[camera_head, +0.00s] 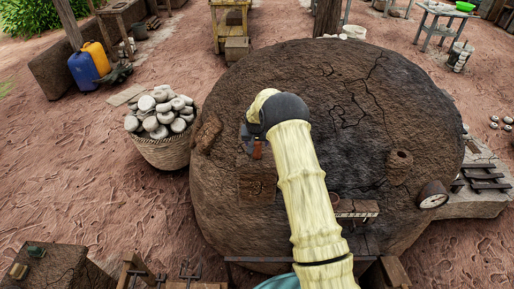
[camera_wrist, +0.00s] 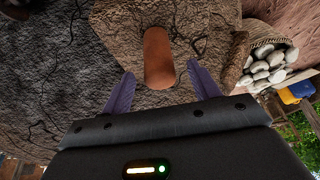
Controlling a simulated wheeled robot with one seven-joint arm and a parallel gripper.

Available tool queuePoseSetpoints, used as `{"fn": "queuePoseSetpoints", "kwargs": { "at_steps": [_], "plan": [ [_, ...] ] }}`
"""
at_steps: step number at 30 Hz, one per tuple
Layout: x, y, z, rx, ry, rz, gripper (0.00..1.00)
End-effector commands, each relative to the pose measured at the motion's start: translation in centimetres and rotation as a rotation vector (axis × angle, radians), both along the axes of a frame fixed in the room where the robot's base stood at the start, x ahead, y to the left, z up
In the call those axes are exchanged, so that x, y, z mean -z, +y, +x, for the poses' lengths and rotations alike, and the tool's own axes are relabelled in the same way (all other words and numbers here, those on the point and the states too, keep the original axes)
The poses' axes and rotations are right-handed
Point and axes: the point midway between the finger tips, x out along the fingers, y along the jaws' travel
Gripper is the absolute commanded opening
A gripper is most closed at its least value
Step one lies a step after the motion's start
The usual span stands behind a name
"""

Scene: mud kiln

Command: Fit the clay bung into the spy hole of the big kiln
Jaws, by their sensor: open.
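The clay bung (camera_wrist: 159,50) is a smooth orange-brown plug in the wrist view. It stands between my gripper's (camera_wrist: 160,70) two spread purple fingers, with a gap on each side. In the head view the bung (camera_head: 257,150) shows as a small reddish piece beside my wrist. The big kiln (camera_head: 340,85) is a dark, cracked mud dome behind it; its wall (camera_wrist: 60,75) fills much of the wrist view. The bung's far end meets the wall in the picture, but I cannot tell how deep it sits. The spy hole around it is not visible.
A basket (camera_head: 165,152) of pale stones stands at left, and shows in the wrist view (camera_wrist: 262,52). A ledge (camera_head: 355,208) juts from the kiln's front. Open ground lies left.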

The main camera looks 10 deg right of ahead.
Motion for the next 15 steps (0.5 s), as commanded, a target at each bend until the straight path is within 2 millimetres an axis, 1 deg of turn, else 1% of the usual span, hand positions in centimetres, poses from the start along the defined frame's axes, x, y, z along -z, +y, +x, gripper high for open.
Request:
{"fn": "queuePoseSetpoints", "kwargs": {
  "at_steps": [9, 15],
  "plan": [
    [2.7, -0.4, 1.2, 0.0, 0.0, 0.0, 0.61],
    [3.1, -0.4, 1.3, 0.0, -0.001, 0.0, 0.61]
  ]
}}
